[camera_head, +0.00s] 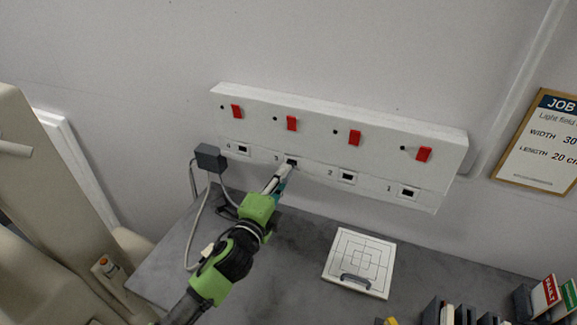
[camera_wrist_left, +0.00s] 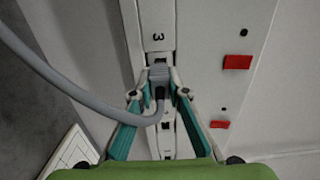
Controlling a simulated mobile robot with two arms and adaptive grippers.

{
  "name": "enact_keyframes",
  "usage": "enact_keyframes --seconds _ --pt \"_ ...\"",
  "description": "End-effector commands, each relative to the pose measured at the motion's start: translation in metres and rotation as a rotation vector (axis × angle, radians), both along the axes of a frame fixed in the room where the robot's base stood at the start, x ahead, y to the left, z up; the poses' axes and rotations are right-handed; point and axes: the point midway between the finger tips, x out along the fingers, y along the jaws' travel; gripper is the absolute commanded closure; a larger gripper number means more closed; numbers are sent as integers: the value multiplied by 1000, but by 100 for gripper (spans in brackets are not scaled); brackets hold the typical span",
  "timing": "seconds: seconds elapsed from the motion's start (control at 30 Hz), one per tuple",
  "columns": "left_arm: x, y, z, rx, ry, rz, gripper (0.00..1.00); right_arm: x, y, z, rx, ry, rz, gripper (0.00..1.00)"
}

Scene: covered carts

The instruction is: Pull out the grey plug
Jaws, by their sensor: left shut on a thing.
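The grey plug (camera_wrist_left: 160,75) shows in the left wrist view between my left gripper's fingers, with a thick grey cable curving from it. My left gripper (camera_wrist_left: 160,92) is shut on the plug, its teal fingers on either side. In the head view the left gripper (camera_head: 284,168) reaches up to the socket marked 3 on the white socket panel (camera_head: 330,120). The fingers largely hide the plug there. I cannot tell whether the plug is seated or slightly clear of the socket. My right gripper is not in view.
Red switches line the panel above the numbered sockets. A dark grey box (camera_head: 210,157) with cables hangs at the panel's left end. A white square board (camera_head: 360,262) lies on the grey tabletop (camera_head: 290,245). Books (camera_head: 548,292) stand at the lower right.

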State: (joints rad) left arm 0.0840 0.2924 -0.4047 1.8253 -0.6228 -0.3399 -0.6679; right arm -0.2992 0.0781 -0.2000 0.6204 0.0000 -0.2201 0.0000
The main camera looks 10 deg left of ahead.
Motion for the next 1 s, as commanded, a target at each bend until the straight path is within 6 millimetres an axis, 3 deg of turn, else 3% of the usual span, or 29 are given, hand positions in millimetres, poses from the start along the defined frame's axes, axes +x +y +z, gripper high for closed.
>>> enact_keyframes --seconds 1.0 --pt "-33 7 1 0 -2 0 100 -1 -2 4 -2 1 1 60"
